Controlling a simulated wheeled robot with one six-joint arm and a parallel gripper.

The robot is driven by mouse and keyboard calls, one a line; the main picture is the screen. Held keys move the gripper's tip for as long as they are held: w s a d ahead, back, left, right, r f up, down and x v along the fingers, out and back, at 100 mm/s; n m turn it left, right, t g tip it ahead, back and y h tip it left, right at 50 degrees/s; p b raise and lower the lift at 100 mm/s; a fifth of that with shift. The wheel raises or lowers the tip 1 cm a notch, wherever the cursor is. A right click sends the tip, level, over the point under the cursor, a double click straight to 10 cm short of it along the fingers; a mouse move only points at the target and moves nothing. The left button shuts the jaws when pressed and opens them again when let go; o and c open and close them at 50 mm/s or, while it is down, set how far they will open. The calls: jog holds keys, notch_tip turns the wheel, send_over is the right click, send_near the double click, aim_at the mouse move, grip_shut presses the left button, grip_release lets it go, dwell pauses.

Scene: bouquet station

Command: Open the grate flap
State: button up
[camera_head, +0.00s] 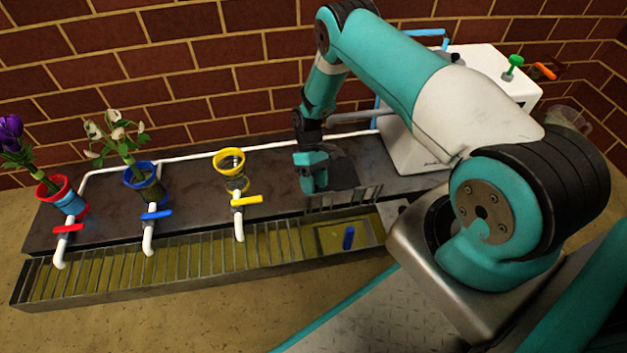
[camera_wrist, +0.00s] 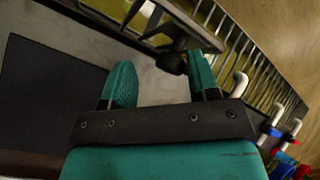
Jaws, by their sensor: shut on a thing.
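The grate flap (camera_head: 345,199) is at the right end of the drain grate (camera_head: 190,268). It stands raised along the grate's back edge, and the section of trough below it is uncovered. My gripper (camera_head: 314,186) is at the flap's left end, low over the dark counter. In the wrist view a dark knob (camera_wrist: 171,63) on a dark bar lies between the teal fingers of my gripper (camera_wrist: 160,70). The fingers are shut on this part of the flap. The exact contact is partly hidden.
A blue cylinder (camera_head: 348,238) stands in the uncovered trough. Red (camera_head: 62,195), blue (camera_head: 145,182) and yellow (camera_head: 232,172) holders with matching valves line the counter to the left; the first two hold flowers. A white machine (camera_head: 440,110) stands at the right.

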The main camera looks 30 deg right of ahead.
jog(key=shift+o, duration=0.3)
jog(key=shift+a+f, duration=0.15)
jog(key=p+v, duration=0.4)
jog(key=v, duration=1.3)
jog(key=shift+r, duration=0.25)
jog(key=shift+w, duration=0.1)
